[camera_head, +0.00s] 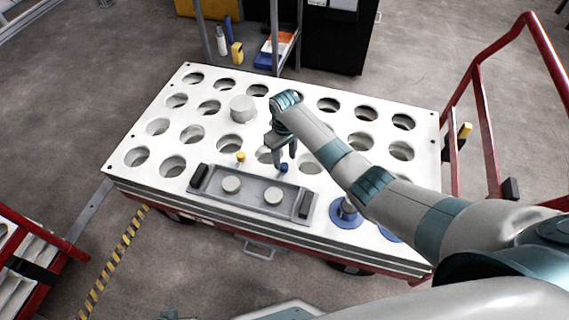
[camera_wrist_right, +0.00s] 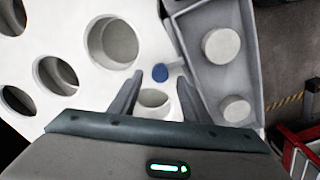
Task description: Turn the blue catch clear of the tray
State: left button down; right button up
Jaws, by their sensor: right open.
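The blue catch (camera_head: 284,168) is a small round knob at the far long edge of the grey tray (camera_head: 254,194). In the right wrist view the blue catch (camera_wrist_right: 160,72) has a short grey bar pointing toward the tray (camera_wrist_right: 214,77); whether the bar overlaps the rim is too small to tell. The tray holds two pale round pieces and has dark end handles. My right gripper (camera_head: 285,163) points down over the catch, open. In the wrist view its fingertips (camera_wrist_right: 160,79) lie on either side of the knob; contact is unclear. My left gripper is not in view.
A yellow catch (camera_head: 241,157) stands at the same tray edge, to the left. The white plate (camera_head: 128,179) has rows of round holes, and a pale cylinder (camera_head: 242,108) stands behind. Blue-flanged posts (camera_head: 346,212) are right of the tray. A red rail (camera_head: 485,60) rises at right.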

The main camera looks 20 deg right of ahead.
aim_at(285, 165)
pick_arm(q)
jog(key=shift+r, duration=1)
pick_arm(e)
jog(key=shift+f, duration=1.65)
jog(key=shift+c, duration=0.3)
jog(key=c, duration=1)
